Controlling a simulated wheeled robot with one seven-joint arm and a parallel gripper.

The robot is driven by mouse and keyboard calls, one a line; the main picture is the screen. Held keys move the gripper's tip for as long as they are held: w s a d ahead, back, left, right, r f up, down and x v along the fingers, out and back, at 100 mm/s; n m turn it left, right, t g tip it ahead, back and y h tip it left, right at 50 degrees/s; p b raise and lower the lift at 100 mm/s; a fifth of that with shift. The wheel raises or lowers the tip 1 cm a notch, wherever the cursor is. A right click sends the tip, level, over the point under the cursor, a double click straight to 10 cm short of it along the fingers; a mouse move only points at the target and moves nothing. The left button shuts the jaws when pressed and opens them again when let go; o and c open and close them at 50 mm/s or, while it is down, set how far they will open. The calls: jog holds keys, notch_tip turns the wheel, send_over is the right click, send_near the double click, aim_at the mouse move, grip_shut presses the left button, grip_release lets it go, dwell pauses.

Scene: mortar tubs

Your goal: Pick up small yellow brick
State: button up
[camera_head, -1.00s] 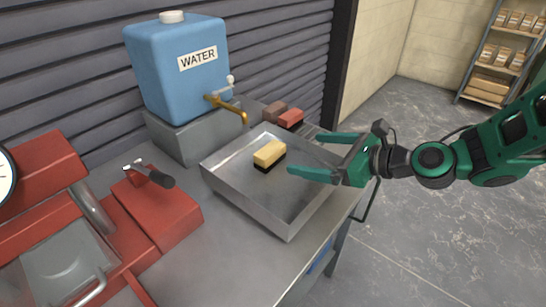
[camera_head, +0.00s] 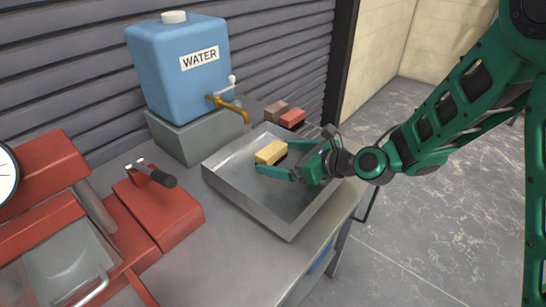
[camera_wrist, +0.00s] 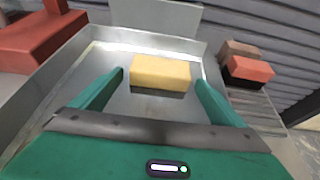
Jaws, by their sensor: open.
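The small yellow brick (camera_head: 270,152) has a dark lower part and rests inside a metal tray (camera_head: 240,206). It also shows in the wrist view (camera_wrist: 160,72), centred ahead of my fingers. My gripper (camera_head: 274,160) is open and low over the tray, with its fingertips at the brick's near side. In the wrist view, the two green fingers of my gripper (camera_wrist: 160,82) are spread wider than the brick, one toward each side. I cannot tell whether either finger touches it.
A blue water tank (camera_head: 180,70) with a brass tap (camera_head: 228,106) stands on a grey block (camera_head: 185,138) behind the tray. A red brick (camera_head: 292,118) and a brown brick (camera_head: 274,110) lie beyond the tray. A red machine (camera_head: 155,208) stands at the left.

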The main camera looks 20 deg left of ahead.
jog(key=shift+x, duration=0.9)
jog(key=shift+d, duration=0.1)
jog(key=shift+r, duration=0.1)
jog(key=c, duration=1.5)
jog(key=shift+o, duration=0.2)
